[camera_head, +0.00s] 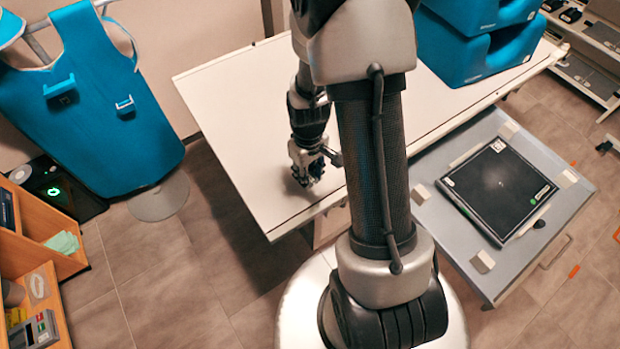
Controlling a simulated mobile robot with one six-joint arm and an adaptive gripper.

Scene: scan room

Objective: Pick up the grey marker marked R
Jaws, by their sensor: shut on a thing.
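My gripper (308,172) is low over the white table (245,110), near its front edge. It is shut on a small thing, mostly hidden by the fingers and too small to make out. I take it for the grey marker, but no letter R can be read. I cannot tell whether it touches the table top. My arm covers part of the table to the right of the gripper.
A grey cart (545,255) with a black flat panel (500,188) and several small pale blocks stands at the right. Blue bins (490,50) sit at the table's far right. A blue apron (95,100) hangs at the left, above a wooden shelf (40,262). The table's left part is clear.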

